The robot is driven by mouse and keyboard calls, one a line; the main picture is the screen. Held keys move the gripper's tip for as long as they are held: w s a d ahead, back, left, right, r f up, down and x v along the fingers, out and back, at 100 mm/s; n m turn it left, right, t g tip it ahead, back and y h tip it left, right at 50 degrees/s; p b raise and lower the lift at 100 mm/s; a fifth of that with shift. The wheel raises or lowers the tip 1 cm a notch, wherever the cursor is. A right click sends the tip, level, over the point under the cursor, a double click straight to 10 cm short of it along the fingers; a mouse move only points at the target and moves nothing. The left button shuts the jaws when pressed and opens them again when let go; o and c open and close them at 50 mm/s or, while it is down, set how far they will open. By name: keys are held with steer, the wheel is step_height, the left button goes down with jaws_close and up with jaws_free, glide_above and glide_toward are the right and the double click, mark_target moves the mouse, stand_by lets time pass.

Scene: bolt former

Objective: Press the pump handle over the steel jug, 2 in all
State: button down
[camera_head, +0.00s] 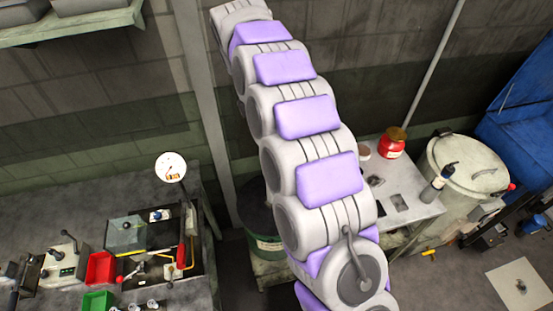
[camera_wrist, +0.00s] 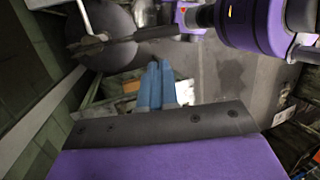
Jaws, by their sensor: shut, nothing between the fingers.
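My gripper (camera_wrist: 156,66) shows in the wrist view as two blue fingers close together, pointing up the picture, with nothing between them. In the head view my raised arm crosses the middle and the gripper cannot be made out. A dark green drum (camera_head: 262,240) stands partly hidden behind my arm. In the wrist view a round grey top (camera_wrist: 88,28) lies at upper left, with a pale rod and a dark bar across it, apart from my fingers. I cannot tell whether these belong to the pump. I cannot identify the pump handle or the steel jug.
A bench (camera_head: 60,205) with a dial gauge (camera_head: 171,167), a red bin (camera_head: 101,268) and a green bin (camera_head: 97,301) is at left. A side table (camera_head: 414,211) with a red jar (camera_head: 392,146) is right of my arm, beside a lidded bin (camera_head: 465,165). A wall is behind.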

steer(key=b+x, duration=0.3)
steer(key=x, duration=1.1)
steer(key=shift+a, duration=0.15)
